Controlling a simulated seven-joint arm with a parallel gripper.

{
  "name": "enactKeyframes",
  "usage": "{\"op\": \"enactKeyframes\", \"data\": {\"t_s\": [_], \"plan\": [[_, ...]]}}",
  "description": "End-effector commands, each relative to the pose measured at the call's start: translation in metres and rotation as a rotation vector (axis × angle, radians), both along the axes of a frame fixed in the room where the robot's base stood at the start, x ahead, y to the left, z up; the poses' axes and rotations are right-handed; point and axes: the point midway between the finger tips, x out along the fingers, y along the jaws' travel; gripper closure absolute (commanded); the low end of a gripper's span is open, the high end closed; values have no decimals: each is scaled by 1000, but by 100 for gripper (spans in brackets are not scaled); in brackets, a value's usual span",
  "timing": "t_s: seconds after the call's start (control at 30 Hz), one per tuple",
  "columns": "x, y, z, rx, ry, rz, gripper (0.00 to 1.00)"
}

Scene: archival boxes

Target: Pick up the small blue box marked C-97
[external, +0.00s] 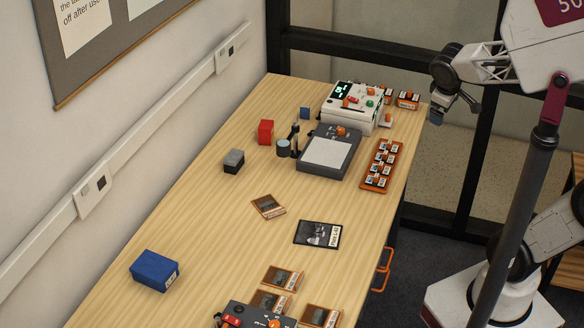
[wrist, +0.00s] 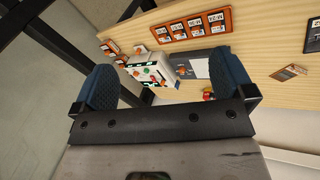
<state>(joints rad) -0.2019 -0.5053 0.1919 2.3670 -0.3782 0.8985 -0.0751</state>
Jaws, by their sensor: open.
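A blue box (external: 155,270) with a small pale label on its front side sits on the table at the near left; the label is too small to read. A smaller blue block (external: 305,113) stands at the back beside the white device, and I can see no marking on it. I cannot tell which one bears C-97. My gripper (external: 453,106) hangs in the air off the right side of the table's far end, away from both. In the wrist view my gripper (wrist: 162,75) has its fingers wide apart with nothing between them.
A red box (external: 265,132), a grey-black box (external: 234,161) and a dark cylinder (external: 283,148) stand along the wall side. A white device (external: 350,107), a dark scale-like unit (external: 329,152) and an orange rack (external: 381,166) fill the back right. Flat cards and a black control box (external: 250,316) lie nearer.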

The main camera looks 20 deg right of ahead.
Motion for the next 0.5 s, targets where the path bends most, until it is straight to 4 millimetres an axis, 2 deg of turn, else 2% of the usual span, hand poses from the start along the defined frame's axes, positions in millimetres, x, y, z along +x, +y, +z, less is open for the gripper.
{"op": "enactKeyframes", "data": {"t_s": [0.03,0.27,0.5], "plan": [[12,8,-1,-34,2,51,0],[60,46,-3,-194,-3,282,0],[107,99,-8,-360,-18,529,0]]}}
